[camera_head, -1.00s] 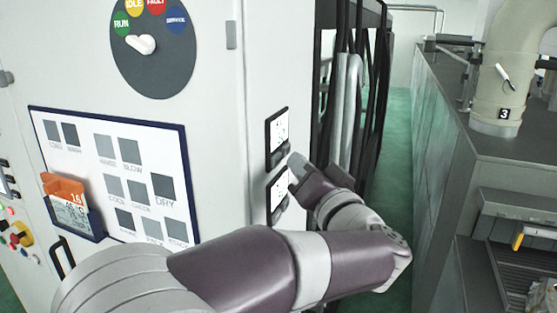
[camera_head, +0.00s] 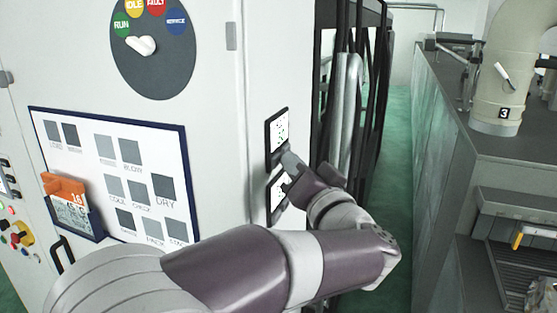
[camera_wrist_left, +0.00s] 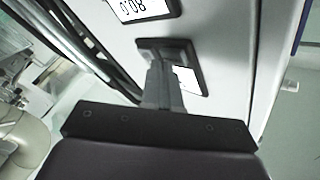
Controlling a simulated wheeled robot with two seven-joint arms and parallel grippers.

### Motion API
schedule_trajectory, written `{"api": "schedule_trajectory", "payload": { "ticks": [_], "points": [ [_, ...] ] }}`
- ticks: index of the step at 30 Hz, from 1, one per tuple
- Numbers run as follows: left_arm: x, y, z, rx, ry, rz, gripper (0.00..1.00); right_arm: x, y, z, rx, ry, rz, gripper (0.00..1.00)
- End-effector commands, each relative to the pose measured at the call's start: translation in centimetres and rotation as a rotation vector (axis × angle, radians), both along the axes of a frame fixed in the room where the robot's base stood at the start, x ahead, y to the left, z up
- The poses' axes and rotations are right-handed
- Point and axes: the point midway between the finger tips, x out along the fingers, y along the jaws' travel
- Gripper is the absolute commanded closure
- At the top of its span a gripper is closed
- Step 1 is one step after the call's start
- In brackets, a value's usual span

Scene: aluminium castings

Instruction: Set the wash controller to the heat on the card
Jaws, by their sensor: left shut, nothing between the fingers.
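Two small black-framed units with white displays sit on the cabinet's side face, an upper one (camera_head: 280,131) and a lower one (camera_head: 277,192). My left gripper (camera_head: 290,160) is shut and empty, its tips at the dark lower part of the upper unit; exact contact is hard to tell. In the left wrist view the fingers (camera_wrist_left: 161,68) overlap the upper unit (camera_wrist_left: 192,74) and hide part of its display. The lower unit (camera_wrist_left: 141,8) reads upside down there, apparently 80.0. My right gripper is out of view.
A grey dial (camera_head: 155,65) with coloured labels and a white pointer is on the cabinet front, above a board (camera_head: 108,130) of grey labelled squares. Dark frames and pipes (camera_head: 350,110) stand just right of the units. A green-floored aisle (camera_head: 398,150) lies beyond.

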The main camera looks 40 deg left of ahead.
Motion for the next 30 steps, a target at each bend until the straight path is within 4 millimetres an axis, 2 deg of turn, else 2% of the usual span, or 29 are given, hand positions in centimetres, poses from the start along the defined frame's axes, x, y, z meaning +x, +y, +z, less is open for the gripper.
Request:
{"api": "schedule_trajectory", "payload": {
  "ticks": [22, 30],
  "points": [
    [-0.1, 0.6, 0.0, -0.001, 0.000, 0.001, 1.00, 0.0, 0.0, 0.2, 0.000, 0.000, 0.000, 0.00],
    [0.1, -0.5, 0.1, 0.000, 0.002, -0.001, 1.00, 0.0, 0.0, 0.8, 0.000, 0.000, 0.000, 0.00]
  ]
}}
